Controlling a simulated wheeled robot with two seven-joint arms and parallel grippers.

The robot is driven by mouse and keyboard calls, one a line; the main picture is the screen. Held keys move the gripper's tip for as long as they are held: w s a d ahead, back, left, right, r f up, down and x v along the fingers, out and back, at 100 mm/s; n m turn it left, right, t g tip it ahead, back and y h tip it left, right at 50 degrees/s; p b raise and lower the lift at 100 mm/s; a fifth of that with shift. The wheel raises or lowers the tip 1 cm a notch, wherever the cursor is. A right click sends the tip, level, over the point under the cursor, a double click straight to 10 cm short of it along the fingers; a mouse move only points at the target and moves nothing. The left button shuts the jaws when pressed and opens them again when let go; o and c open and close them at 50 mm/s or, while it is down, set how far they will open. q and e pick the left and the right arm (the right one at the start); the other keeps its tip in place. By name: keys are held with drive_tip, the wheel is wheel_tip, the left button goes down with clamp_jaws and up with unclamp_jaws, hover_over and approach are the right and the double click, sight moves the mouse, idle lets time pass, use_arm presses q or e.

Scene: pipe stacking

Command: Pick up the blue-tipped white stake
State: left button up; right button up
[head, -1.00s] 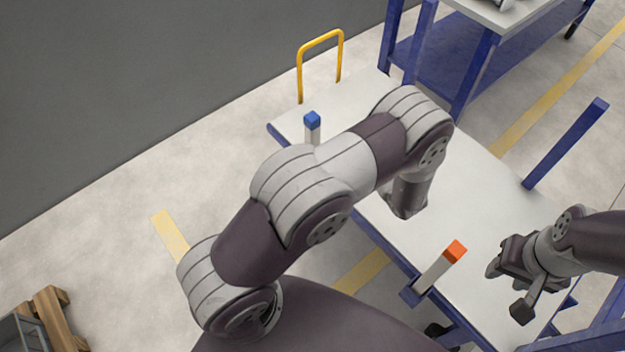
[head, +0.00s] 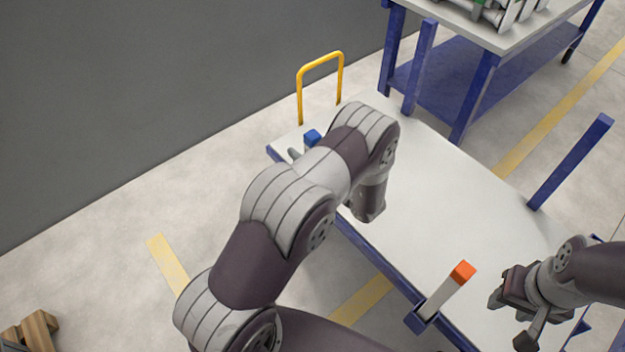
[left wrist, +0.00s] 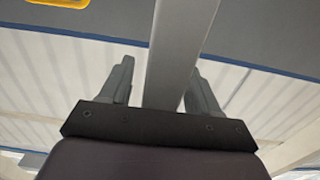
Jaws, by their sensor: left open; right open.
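The blue-tipped white stake (head: 312,137) stands at the far left of the cart; only its blue top shows in the head view, above my left arm. In the left wrist view a pale grey-white post, apparently the stake (left wrist: 178,50), runs between the two fingers of my left gripper (left wrist: 161,66). In the head view my left arm hides most of that gripper. My right gripper (head: 510,320) is open and empty over the right part of the cart.
The white-topped cart (head: 440,190) has a yellow handle (head: 320,60), blue posts (head: 570,162) and an orange-tipped white stake (head: 447,290) at its near edge. A blue table (head: 480,80) with pipes stands behind. The cart's middle is clear.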

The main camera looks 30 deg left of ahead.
use_arm(q)
clamp_jaws()
wheel_tip(320, 180, up, 20)
drive_tip(key=p, duration=1.1)
drive_tip(key=shift+w, duration=0.1)
